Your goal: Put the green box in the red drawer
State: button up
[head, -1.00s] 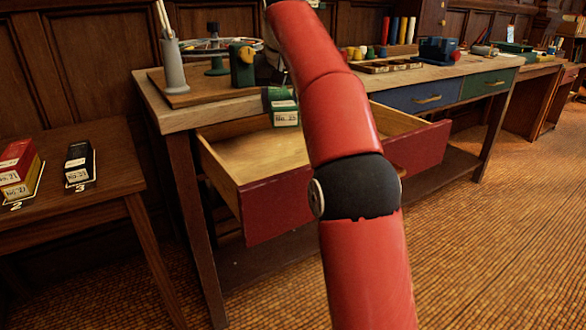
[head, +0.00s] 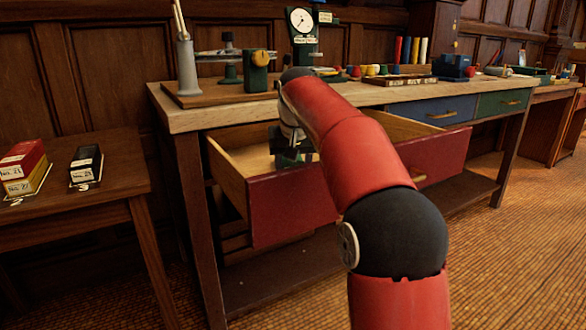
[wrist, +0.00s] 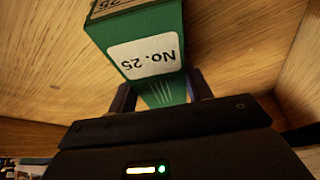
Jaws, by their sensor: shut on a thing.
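The red drawer (head: 285,212) is pulled out of the workbench in the head view, with its pale wooden inside partly hidden by my arm. My gripper (head: 289,160) is down inside the open drawer, behind its red front. In the wrist view my gripper (wrist: 160,94) is shut on the green box (wrist: 158,80), which has a white label "No. 25". The box is between the two fingers, with the drawer's wooden bottom and walls around it. I cannot tell whether the box touches the bottom. In the head view the box is mostly hidden.
The workbench top (head: 215,115) above the drawer carries a dial gauge (head: 302,22) and other tools. A blue drawer (head: 432,111) and a green drawer (head: 503,103) are shut at right. A side table (head: 90,150) at left holds small labelled boxes.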

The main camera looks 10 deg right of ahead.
jog(key=shift+f, duration=0.1)
jog(key=o, duration=1.1)
jog(key=shift+o, duration=0.2)
jog(key=shift+s+r, duration=0.1)
jog(key=shift+r, duration=0.5)
jog(key=p+v, duration=0.3)
jog(key=v, duration=0.6)
jog(key=shift+s+r, duration=0.1)
jog(key=shift+r, duration=0.3)
jog(key=shift+s+r+p, duration=0.3)
jog(key=shift+r, duration=0.3)
